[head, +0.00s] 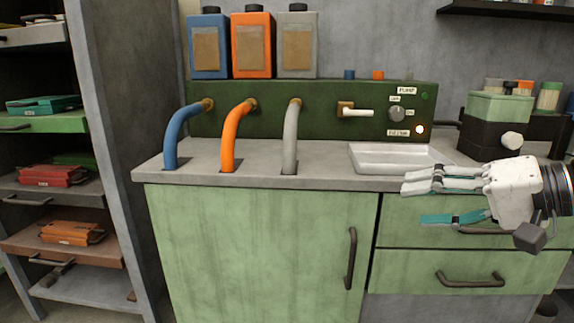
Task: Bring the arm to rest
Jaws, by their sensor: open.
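My gripper (432,203) is at the right of the head view, in front of the counter's front edge and the upper drawer. Its white and teal fingers point left and are spread apart, with nothing between them. The fingers overlap the view of the counter edge just below the white tray (370,163). Whether they touch the counter cannot be told. Only the end of my arm shows, at the right edge.
The grey counter (225,168) carries blue, orange and grey hoses. Blue, orange and grey canisters (253,45) stand above on the green pump panel (330,95). A shelf rack with coloured cases (52,175) stands left. A dark machine (490,139) sits at the back right.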

